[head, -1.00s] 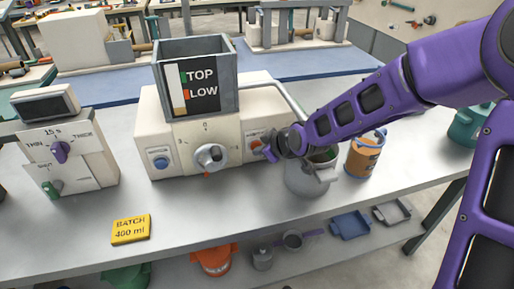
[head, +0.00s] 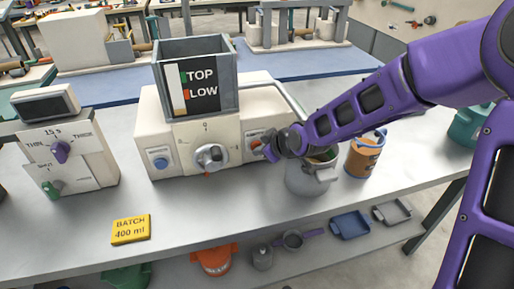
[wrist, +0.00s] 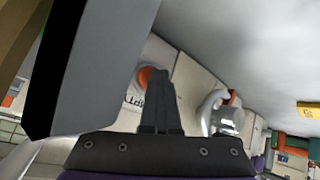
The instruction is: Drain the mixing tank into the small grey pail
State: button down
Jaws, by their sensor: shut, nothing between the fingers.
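The mixing tank seems to be the grey open-topped box (head: 222,62) with TOP and LOW marks, on a cream machine; its inside level cannot be told. The wrist view shows a grey box wall (wrist: 85,60) close at left. The small grey pail (head: 308,182) stands upright at the machine's right end, partly behind my arm. My gripper (head: 270,152) is shut and empty, at an orange button (wrist: 152,77) on the machine's front. The fingertips overlap the button's edge in the wrist view; contact cannot be told.
A grey dial (head: 211,157) is left of the button, with a blue button (head: 161,163) further left. An orange can (head: 364,158) stands right of the pail. A yellow BATCH 400 ml block (head: 131,229) lies in front. The front bench is mostly clear.

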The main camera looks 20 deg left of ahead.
dwell(0.3)
jog(key=shift+s+d+p, duration=0.3)
jog(key=shift+s+d, duration=0.15)
jog(key=shift+s, duration=0.25)
jog(key=shift+s+d+p, duration=0.4)
jog(key=shift+s+d, duration=0.15)
jog(key=shift+s, duration=0.35)
jog(key=shift+s+d+p, duration=0.35)
jog(key=shift+s+d, duration=0.2)
jog(key=shift+s, duration=0.35)
jog(key=shift+s+d, duration=0.2)
jog(key=shift+s, duration=0.15)
dwell(1.3)
